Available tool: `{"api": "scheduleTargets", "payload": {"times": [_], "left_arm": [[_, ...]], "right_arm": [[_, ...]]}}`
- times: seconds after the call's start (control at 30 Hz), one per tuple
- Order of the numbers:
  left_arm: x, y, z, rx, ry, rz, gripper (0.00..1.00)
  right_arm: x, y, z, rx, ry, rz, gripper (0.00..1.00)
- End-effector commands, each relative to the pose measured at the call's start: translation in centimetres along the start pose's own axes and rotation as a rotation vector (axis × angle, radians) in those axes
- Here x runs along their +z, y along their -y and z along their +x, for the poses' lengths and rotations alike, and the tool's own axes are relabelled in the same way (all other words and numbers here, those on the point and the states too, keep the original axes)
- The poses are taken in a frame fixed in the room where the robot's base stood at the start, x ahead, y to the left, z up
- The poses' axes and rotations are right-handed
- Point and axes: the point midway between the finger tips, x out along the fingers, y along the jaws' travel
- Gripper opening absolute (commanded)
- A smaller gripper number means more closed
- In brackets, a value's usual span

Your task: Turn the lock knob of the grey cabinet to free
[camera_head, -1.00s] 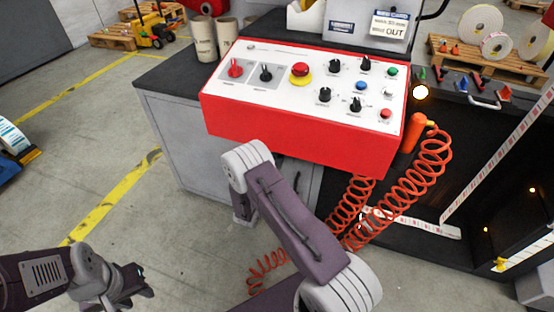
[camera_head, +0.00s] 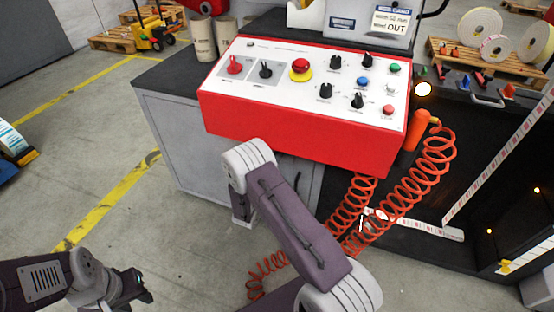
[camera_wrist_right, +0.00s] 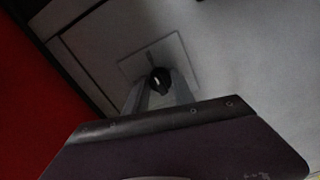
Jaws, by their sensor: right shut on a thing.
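The grey cabinet (camera_head: 182,140) stands under the red control box, and its front is partly hidden by my right arm in the head view. In the right wrist view, the black lock knob (camera_wrist_right: 161,77) sits on a pale square plate (camera_wrist_right: 178,49) on the cabinet face (camera_wrist_right: 235,50). A small white mark shows on the knob. My right gripper (camera_wrist_right: 160,92) is shut on the knob, with one finger on each side. The head view does not show the knob. My left gripper (camera_head: 138,288) hangs low at the left, away from the cabinet; its jaws are too small to read.
The red control box (camera_head: 300,140) with knobs and buttons overhangs the cabinet. Orange coiled hoses (camera_head: 405,205) hang right of my right arm. Pallets with rolls (camera_head: 480,55) stand at the back right.

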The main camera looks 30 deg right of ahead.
Motion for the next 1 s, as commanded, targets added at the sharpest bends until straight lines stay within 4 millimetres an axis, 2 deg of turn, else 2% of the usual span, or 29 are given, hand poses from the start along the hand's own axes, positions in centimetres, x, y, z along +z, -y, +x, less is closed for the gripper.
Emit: {"api": "scheduleTargets", "payload": {"times": [0.43,0.47,0.5,0.53,0.83,0.93,1.0], "left_arm": [[0.0,0.0,0.0,0.000,0.000,0.000,0.36],[0.0,0.0,0.0,0.000,0.000,0.000,0.36],[0.0,0.0,0.0,0.000,0.000,0.000,0.36],[0.0,0.0,0.0,0.000,0.000,0.000,0.36],[0.0,0.0,-0.1,0.000,0.000,0.000,0.36],[-0.1,0.0,-0.7,0.000,0.000,0.000,0.36],[-0.1,0.0,-1.4,0.000,0.000,0.000,0.36]], "right_arm": [[0.0,0.0,0.0,-0.002,-0.001,0.010,0.00],[0.0,0.1,0.0,-0.001,-0.001,0.010,0.36],[0.0,0.0,0.0,-0.001,-0.001,0.009,0.47],[0.0,0.0,0.0,-0.001,-0.001,0.009,0.52],[0.0,0.0,-0.1,-0.001,-0.001,0.008,0.52],[-0.1,-0.2,-1.3,-0.003,-0.003,0.006,0.52],[-0.2,-0.3,-2.8,-0.004,-0.006,0.005,0.52]]}}
